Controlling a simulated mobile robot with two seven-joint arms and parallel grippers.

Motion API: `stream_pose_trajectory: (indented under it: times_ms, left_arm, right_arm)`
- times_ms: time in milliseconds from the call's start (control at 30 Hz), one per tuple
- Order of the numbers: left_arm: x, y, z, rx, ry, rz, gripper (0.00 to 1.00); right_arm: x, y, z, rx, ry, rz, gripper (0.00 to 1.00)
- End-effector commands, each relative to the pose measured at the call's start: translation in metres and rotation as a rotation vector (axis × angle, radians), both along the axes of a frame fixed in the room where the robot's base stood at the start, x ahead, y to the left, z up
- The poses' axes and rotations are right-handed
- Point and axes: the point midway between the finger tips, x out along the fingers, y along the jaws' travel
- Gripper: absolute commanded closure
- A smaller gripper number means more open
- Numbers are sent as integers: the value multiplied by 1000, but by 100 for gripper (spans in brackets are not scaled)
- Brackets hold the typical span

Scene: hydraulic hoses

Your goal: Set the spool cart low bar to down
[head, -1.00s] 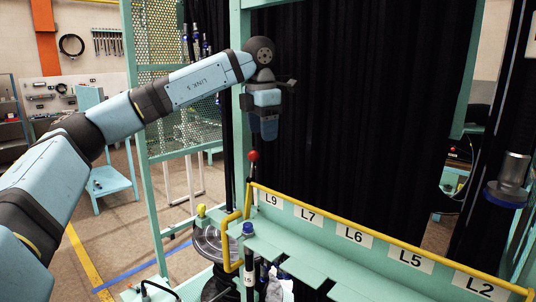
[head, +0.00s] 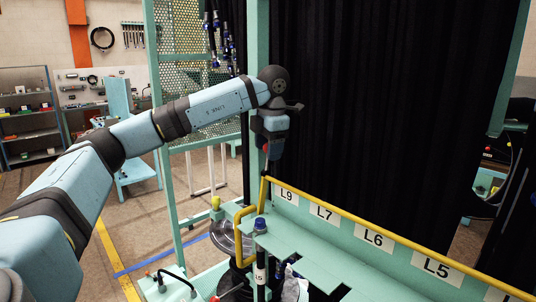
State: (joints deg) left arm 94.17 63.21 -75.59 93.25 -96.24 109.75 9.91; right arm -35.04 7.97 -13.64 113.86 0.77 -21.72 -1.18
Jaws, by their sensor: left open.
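The yellow bar (head: 385,233) runs along the top edge of the pale green cart panel, sloping from upper left to lower right above the labels. Its bent yellow end (head: 240,235) stands at the left of the panel. My left gripper (head: 272,155) hangs pointing down above the bar's left end. It is open. A red ball knob (head: 266,148) shows at its fingertips, partly covered; I cannot tell whether they touch. The bar's low or raised setting is not clear from here. My right gripper is out of view.
A black curtain (head: 390,100) hangs behind. Open floor lies further left.

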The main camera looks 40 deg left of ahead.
Motion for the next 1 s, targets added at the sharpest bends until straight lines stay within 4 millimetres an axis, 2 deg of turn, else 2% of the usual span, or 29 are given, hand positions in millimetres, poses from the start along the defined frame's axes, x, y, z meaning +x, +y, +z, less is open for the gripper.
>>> stream_pose_trajectory:
  times_ms: [200, 500, 700, 767, 1000]
  left_arm:
    - [1, 2, -18, 0, 1, -1, 42]
    - [1, 3, -20, 0, 0, -1, 42]
    - [1, 3, -20, 0, 0, -1, 88]
    - [1, 3, -20, 0, 0, -1, 100]
    - [3, 3, -21, -1, -7, -1, 100]
  right_arm:
    - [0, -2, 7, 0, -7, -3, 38]
    - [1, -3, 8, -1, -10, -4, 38]
    - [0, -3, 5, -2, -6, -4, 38]
    - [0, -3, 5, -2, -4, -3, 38]
    - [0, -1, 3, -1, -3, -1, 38]
